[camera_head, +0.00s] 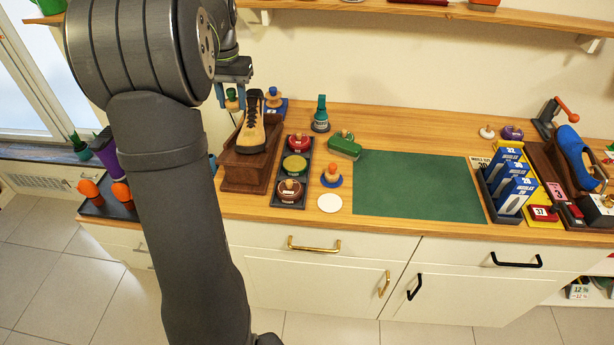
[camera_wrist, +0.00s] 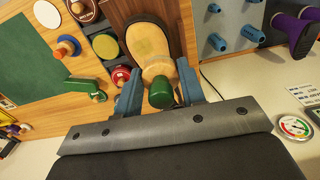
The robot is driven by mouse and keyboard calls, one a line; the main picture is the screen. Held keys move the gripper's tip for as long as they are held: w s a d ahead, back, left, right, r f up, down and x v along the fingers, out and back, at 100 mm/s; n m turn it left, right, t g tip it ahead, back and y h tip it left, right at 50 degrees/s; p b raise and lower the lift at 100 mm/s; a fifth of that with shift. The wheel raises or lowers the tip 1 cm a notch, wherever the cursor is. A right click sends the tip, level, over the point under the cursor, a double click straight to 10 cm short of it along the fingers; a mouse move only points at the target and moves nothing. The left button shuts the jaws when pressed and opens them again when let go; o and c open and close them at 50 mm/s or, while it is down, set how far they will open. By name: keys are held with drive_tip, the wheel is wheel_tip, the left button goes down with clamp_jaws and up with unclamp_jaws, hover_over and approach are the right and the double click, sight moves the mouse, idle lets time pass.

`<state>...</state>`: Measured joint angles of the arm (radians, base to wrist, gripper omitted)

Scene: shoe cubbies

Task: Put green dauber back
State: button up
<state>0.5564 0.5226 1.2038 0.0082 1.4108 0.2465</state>
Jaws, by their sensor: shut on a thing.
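My gripper (camera_head: 234,84) is above the left back of the counter, shut on the green dauber (camera_head: 232,93). In the wrist view the dauber's green end (camera_wrist: 161,93) shows between my two blue fingers (camera_wrist: 159,88), in front of the tan and black boot. A white disc (camera_head: 329,203) lies bare to the tray's right.
The boot (camera_head: 253,128) stands on a brown wooden block (camera_head: 240,171) below my gripper. The green mat (camera_head: 420,186) is clear.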

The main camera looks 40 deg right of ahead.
drive_tip(key=s+d+f+m, duration=0.2)
drive_tip(key=s+d, duration=0.3)
drive_tip(key=s, duration=0.4)
drive_tip(key=s+d+f+m, duration=0.25)
drive_tip(key=s+d, duration=0.25)
drive_tip(key=s, duration=0.5)
drive_tip(key=s+f+m, duration=0.2)
drive_tip(key=s, duration=0.7)
drive_tip(key=s+f+m, duration=0.2)
drive_tip(key=s+f, duration=0.1)
drive_tip(key=s, duration=0.6)
hover_over(329, 203)
wheel_tip(329, 203, down, 7)
drive_tip(key=shift+s+r, duration=0.15)
drive_tip(key=shift+f, duration=2)
drive_tip(key=shift+f, duration=0.2)
drive_tip(key=o, duration=0.9)
drive_tip(key=shift+r, duration=0.1)
